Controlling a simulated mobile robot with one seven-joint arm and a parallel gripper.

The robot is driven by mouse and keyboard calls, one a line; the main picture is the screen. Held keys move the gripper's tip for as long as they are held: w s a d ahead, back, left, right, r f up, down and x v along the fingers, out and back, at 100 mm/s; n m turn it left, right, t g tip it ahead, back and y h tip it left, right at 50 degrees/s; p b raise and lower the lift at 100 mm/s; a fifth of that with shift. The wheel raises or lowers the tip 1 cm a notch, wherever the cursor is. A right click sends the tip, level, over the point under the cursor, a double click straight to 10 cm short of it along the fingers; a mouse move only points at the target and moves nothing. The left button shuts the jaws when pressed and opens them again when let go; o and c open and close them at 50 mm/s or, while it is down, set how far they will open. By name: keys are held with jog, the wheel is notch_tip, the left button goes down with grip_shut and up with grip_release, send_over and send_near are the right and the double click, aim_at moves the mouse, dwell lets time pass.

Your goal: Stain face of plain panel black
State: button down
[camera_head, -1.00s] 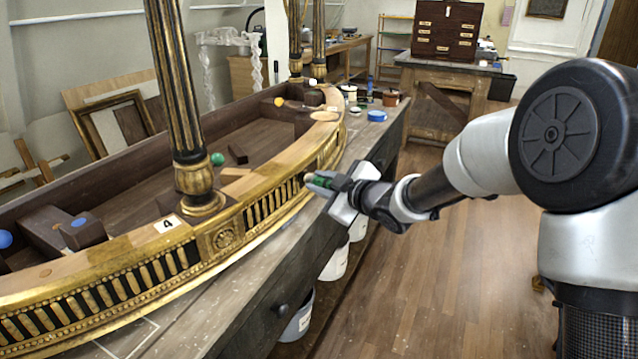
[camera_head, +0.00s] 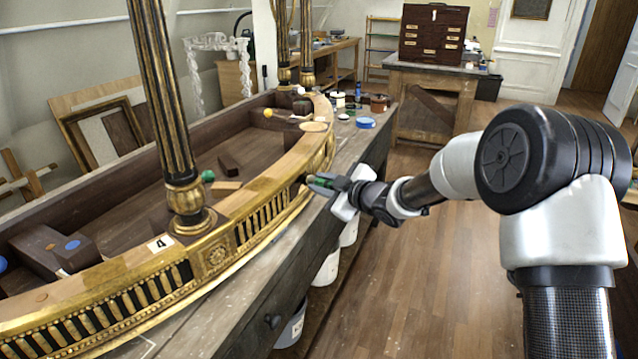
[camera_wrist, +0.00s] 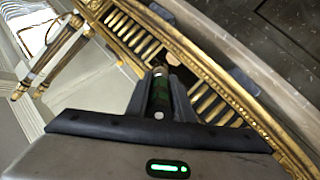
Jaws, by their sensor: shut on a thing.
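My gripper (camera_head: 326,184) is shut on a dark green, pen-like cylinder (camera_wrist: 158,94). In the head view it is at the front of the gilt console (camera_head: 217,254), against or very near the fluted frieze on its right part. In the wrist view the cylinder points at the frieze, where gold flutes alternate with black gaps. A small pale patch (camera_wrist: 178,59) shows just beyond its tip; I cannot tell whether this is the plain panel's face. Whether the tip touches is not clear. In the head view the gripper hides that spot.
Gilt-and-black columns (camera_head: 166,90) rise from the console. A blue-lidded tub (camera_head: 365,122) and small jars stand on the grey bench (camera_head: 350,150) at the back right. Buckets (camera_head: 326,270) stand under the bench. The wooden floor (camera_head: 420,270) at right is open.

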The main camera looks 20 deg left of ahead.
jog(key=shift+w+a+r+p, duration=0.1)
jog(key=shift+w+r+p, duration=0.2)
jog(key=shift+w+p, duration=0.4)
jog(key=shift+w+f+p, duration=0.2)
jog(key=shift+w+p, duration=0.5)
jog(key=shift+w, duration=0.45)
jog(key=shift+d, duration=0.2)
jog(key=d+p, duration=0.1)
jog(key=d, duration=0.5)
jog(key=shift+s+f, duration=0.15)
jog(key=shift+d, duration=0.1)
jog(key=d, duration=0.3)
jog(key=shift+s, duration=0.15)
